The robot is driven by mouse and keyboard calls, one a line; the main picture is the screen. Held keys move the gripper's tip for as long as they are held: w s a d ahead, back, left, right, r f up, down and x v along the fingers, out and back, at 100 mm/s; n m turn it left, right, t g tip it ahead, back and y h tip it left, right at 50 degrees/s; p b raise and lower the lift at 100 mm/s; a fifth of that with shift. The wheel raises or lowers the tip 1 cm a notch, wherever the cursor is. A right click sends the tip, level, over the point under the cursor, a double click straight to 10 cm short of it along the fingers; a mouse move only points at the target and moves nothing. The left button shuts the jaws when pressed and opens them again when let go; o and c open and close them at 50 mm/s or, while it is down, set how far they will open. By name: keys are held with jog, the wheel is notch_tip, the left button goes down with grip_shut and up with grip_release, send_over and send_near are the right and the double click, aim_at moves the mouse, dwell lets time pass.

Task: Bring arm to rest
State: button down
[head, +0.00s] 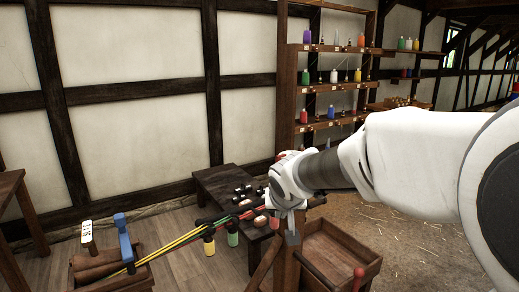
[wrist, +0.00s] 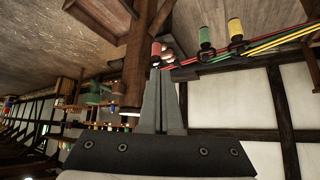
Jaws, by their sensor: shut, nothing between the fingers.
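My white arm reaches in from the right of the head view and ends in my gripper (head: 291,232), which points down beside a wooden post. In the wrist view my gripper (wrist: 161,72) shows its two grey fingers pressed together with nothing between them. A red bobbin (wrist: 155,49) shows just beyond the fingertips; I cannot tell whether they touch it. Red, green and yellow strands (head: 180,240) run from the post area toward the lower left in the head view. A green bobbin (head: 232,238) and a yellow bobbin (head: 209,246) hang from them.
A dark low table (head: 222,181) stands behind the strands. An open wooden box (head: 345,250) is right of the post. Straw-strewn floor (head: 430,240) lies open at right.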

jog(key=s+d+r+g+h+p, duration=0.1)
jog(key=s+d+r, duration=0.2)
jog(key=s+d, duration=0.25)
jog(key=s+d+r+h+p, duration=0.1)
jog(key=s+d+r, duration=0.2)
jog(key=s+d, duration=0.3)
jog(key=s+a+g+y+p, duration=0.1)
jog(key=s+a, duration=0.2)
jog(key=s, duration=1.4)
jog(key=shift+f+g+y, duration=0.3)
jog(key=shift+f+y, duration=0.1)
jog(key=shift+f, duration=0.05)
jog(key=shift+a, duration=0.25)
